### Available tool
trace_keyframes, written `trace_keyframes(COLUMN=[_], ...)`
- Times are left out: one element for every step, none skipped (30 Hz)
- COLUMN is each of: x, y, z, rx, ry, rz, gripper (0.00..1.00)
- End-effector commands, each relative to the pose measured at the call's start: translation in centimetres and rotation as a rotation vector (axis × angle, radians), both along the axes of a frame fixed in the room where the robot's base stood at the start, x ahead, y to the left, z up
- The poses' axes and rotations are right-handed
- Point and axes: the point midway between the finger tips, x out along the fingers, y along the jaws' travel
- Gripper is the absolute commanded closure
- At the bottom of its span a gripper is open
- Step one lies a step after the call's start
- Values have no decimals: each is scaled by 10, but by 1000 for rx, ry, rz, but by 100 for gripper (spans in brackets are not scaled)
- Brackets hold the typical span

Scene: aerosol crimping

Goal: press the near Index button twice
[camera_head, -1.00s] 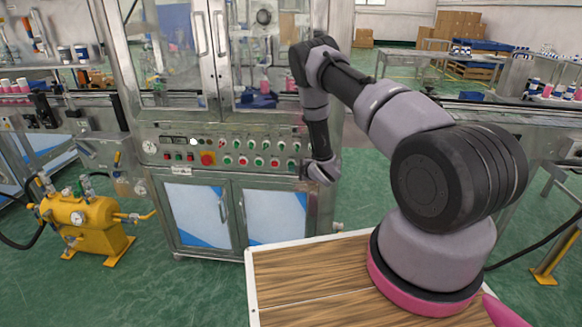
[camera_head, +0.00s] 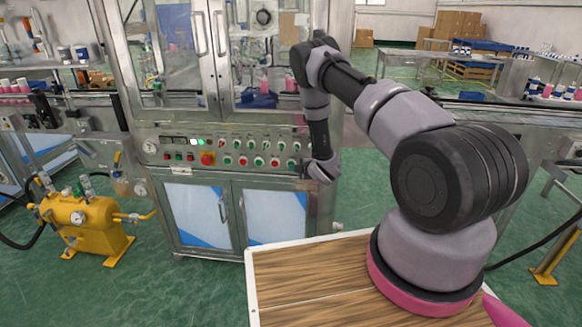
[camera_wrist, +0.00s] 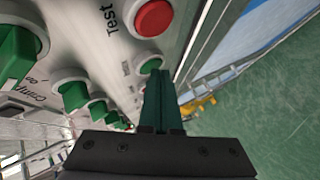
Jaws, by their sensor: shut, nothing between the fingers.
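The control panel (camera_head: 232,150) on the machine's front carries rows of green and red buttons. Its labels are too small to read in the head view. In the wrist view, the closed dark fingers of my gripper (camera_wrist: 159,78) point at a round green button (camera_wrist: 149,62) in a pale ring. The tips overlap its lower edge; I cannot tell whether they touch it. In the head view, my wrist (camera_head: 322,170) is at the panel's right end, and the fingers are mostly hidden.
A red button (camera_wrist: 153,18) beside the word "Test" is close to the fingertips. Green switches (camera_wrist: 20,55) protrude on the left. Glass doors (camera_head: 262,60) stand above the panel and cabinet doors (camera_head: 270,215) below it. A yellow tank (camera_head: 85,225) stands at left.

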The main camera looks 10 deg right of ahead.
Motion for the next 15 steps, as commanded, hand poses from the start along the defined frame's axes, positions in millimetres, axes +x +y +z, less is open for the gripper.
trace_keyframes(x=[0, 0, 0, 0, 0, 0, 0, -1, -2, -3, -4, -6, -8, -9, -11], y=[0, 0, 0, 0, 0, 0, 0, 0, 0, 1, 1, 1, 2, 2, 3], z=[0, 0, 0, 0, 0, 0, 0, 0, 0, 0, 0, 0, 0, 0, 0], rx=[0, 0, 0, 0, 0, 0, 0, 0, 0, 0, 1, 0, 1, 1, 2], ry=[0, 0, 0, 0, 0, 0, 0, 0, 0, 0, 1, 2, 2, 2, 1], rz=[-1, -1, -1, -1, -1, -1, -1, -1, -1, -1, -2, -2, -3, -3, -3], gripper=[100, 100, 100, 100, 100, 100, 100, 100, 100, 100, 100, 100, 100, 100, 100])
